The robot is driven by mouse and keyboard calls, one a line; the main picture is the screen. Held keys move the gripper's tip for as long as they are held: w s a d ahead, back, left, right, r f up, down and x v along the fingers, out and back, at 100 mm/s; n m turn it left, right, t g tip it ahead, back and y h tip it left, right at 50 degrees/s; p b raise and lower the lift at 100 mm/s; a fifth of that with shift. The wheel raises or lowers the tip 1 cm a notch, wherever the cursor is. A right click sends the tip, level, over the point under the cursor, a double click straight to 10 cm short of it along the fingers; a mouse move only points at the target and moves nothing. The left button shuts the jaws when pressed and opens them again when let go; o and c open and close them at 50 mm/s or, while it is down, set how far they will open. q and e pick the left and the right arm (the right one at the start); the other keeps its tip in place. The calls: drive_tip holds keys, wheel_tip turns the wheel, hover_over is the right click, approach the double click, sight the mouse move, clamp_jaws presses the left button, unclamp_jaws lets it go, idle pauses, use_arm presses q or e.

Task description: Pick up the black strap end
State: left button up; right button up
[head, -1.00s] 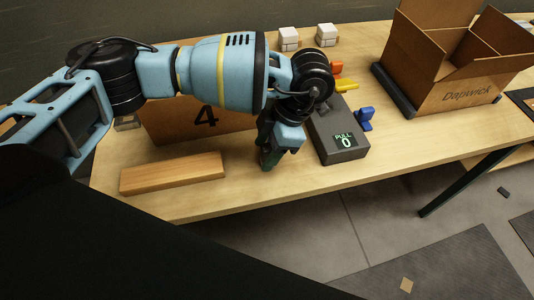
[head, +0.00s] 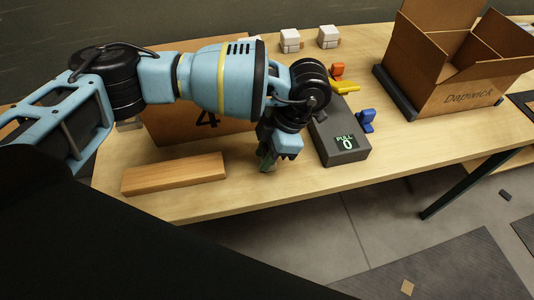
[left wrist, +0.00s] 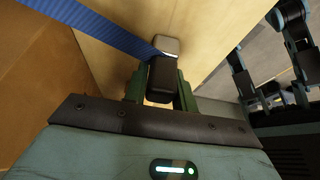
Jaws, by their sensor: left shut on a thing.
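The black strap end (left wrist: 162,79) is a small dark block at the end of a blue strap (left wrist: 112,27) in the left wrist view. A pale metallic piece (left wrist: 167,46) shows just beyond it. My left gripper (left wrist: 162,90) has its green fingers closed on both sides of the black end. In the head view my left gripper (head: 268,163) points down over the table, left of the dark grey pull gauge (head: 338,145) reading 0. The strap and its end cannot be made out there. Parts of my other arm seem to show at the right of the left wrist view.
A wooden bar (head: 174,174) lies left of the gripper near the table's front edge. A cardboard box marked 4 (head: 190,125) stands behind my arm. Red, yellow and blue (head: 366,121) pieces sit by the gauge. An open divided carton (head: 455,100) stands at right.

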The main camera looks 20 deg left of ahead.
sight(264, 153)
use_arm(q)
drive_tip(key=shift+r, duration=0.5)
drive_tip(key=r, duration=0.2)
drive_tip(key=shift+s+d+r, duration=0.25)
drive_tip(key=shift+s+r, duration=0.05)
drive_tip(key=shift+s, duration=0.05)
drive_tip(key=s+d+r, duration=0.1)
drive_tip(key=s+d, duration=0.6)
drive_tip(key=s, duration=0.6)
drive_tip(key=shift+s+d+r+b, duration=0.15)
drive_tip(key=shift+r+b, duration=0.05)
drive_tip(key=shift+b, duration=0.1)
